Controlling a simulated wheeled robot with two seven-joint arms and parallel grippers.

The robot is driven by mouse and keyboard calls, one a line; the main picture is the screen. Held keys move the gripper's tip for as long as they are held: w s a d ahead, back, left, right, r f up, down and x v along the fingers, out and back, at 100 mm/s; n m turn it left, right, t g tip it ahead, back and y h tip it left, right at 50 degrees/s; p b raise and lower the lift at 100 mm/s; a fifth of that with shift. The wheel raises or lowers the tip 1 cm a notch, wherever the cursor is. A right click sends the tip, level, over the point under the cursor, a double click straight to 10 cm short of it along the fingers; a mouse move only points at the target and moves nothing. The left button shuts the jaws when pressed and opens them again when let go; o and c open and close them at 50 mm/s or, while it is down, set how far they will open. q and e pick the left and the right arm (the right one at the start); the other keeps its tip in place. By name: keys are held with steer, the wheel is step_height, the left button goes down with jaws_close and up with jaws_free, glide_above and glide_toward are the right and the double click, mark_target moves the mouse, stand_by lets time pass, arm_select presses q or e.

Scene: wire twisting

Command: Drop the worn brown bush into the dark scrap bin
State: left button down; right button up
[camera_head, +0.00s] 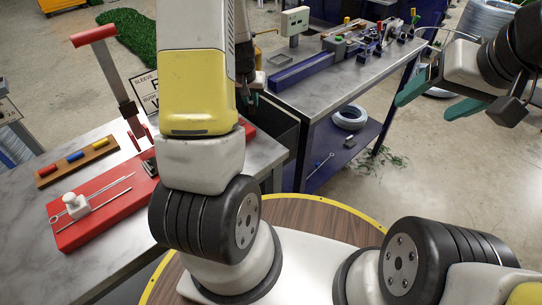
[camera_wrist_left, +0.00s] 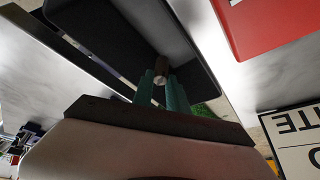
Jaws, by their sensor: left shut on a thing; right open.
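The brown bush (camera_wrist_left: 161,66) shows between the teal fingertips of my left gripper (camera_wrist_left: 161,88) in the left wrist view, and the gripper is shut on it. The dark scrap bin (camera_wrist_left: 105,30) is behind the bush in that view, with the bush over its dark inside. In the head view the dark bin (camera_head: 275,128) stands at the marble table's right edge, partly hidden by my left arm. My left gripper (camera_head: 251,97) is above it there, and the bush cannot be made out. My right gripper (camera_head: 437,100) is open and empty at the right, away from the tables.
A red fixture (camera_head: 98,215) with a white knob and metal rods lies on the marble table, near a wooden rack (camera_head: 78,161) of coloured pieces. A red-handled press (camera_head: 113,75) and a sign (camera_head: 146,92) stand behind. A metal bench (camera_head: 335,88) with tools is beyond.

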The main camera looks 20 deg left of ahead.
arm_select(q)
steer(key=c, duration=1.2)
jaws_free()
steer(key=shift+c, duration=0.2)
steer(key=v, duration=0.7)
steer(key=shift+s+r, duration=0.2)
steer(key=shift+r, duration=0.15)
